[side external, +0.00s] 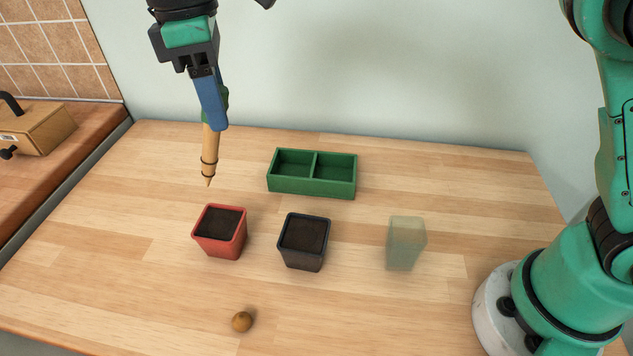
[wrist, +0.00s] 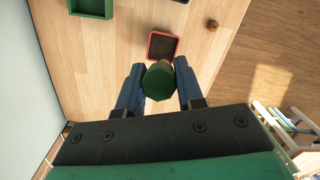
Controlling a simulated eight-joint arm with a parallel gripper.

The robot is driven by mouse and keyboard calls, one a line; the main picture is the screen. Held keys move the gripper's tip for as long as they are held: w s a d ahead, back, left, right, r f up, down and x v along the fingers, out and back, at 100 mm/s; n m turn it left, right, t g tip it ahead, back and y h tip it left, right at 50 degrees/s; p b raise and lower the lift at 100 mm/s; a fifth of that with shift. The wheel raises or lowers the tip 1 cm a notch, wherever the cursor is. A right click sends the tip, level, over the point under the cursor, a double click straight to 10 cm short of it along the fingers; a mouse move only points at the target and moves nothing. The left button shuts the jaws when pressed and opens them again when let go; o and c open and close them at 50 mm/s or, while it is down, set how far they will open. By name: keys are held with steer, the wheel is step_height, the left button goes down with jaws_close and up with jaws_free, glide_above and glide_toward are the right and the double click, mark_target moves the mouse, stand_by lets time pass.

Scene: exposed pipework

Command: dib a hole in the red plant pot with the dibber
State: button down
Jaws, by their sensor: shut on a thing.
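The red plant pot (side external: 223,246), filled with dark soil, stands upright on the table, left of a black pot. It also shows in the wrist view (wrist: 152,46), partly covered by the dibber and fingers. My gripper (side external: 213,115) is shut on the dibber (side external: 209,148), with blue fingers on either side of its green handle (wrist: 158,81). The dibber is wooden with dark rings and hangs nearly upright, point down. In the side view its tip shows above and a little behind the red pot, apart from the soil.
A black pot (side external: 303,257) of soil stands right of the red one. A translucent greenish cup (side external: 405,245) is further right. A green two-part tray (side external: 312,187) sits behind. A small brown ball (side external: 242,321) lies in front. The table's left side is clear.

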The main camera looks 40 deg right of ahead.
steer(key=shift+w+a+f, duration=0.15)
steer(key=shift+a+f, duration=0.2)
steer(key=shift+f, duration=2.95)
steer(key=shift+f, duration=1.3)
stand_by(3.4)
